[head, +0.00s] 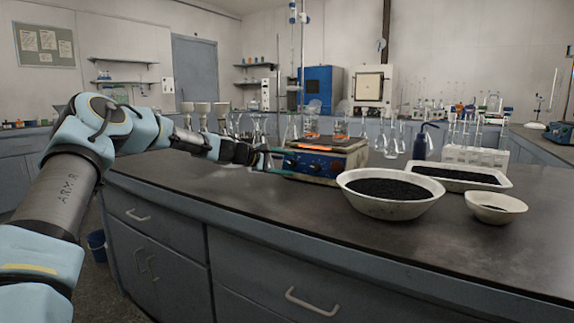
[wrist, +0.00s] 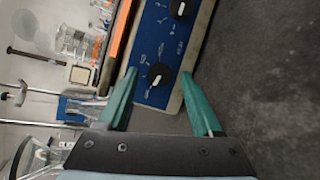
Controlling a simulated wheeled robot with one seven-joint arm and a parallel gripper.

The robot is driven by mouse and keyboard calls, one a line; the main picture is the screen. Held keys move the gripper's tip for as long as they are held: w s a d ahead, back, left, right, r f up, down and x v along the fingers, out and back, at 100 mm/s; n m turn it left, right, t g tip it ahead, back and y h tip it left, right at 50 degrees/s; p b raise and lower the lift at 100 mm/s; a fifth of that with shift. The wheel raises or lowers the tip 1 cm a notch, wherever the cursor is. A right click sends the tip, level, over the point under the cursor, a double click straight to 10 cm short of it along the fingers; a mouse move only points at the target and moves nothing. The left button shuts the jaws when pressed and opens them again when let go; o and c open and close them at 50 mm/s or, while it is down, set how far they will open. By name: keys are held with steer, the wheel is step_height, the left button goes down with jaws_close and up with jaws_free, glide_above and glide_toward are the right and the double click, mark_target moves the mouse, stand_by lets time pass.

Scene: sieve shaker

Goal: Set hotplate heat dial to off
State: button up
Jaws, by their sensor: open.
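The hotplate (head: 325,158) stands on the dark bench, with a blue front panel and an orange-glowing top. In the wrist view its blue panel (wrist: 158,45) carries two black dials with white marks. The nearer dial (wrist: 158,75) lies between my fingertips in the picture, with space on both sides. The other dial (wrist: 179,8) is at the top edge, partly cut off. The panel lettering is too small to read, so I cannot tell which is the heat dial. My gripper (head: 274,160), with green fingers, is open and empty in front of the panel's left end; it also shows in the wrist view (wrist: 159,75).
A white bowl of black grains (head: 390,207) stands right of the hotplate, with a white tray (head: 458,186) behind it and a small bowl (head: 495,215) farther right. Glassware (head: 391,145) stands behind the hotplate. The bench front is clear.

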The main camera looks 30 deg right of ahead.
steer(key=v, duration=1)
steer(key=shift+a+b, duration=0.2)
steer(key=shift+b, duration=0.15)
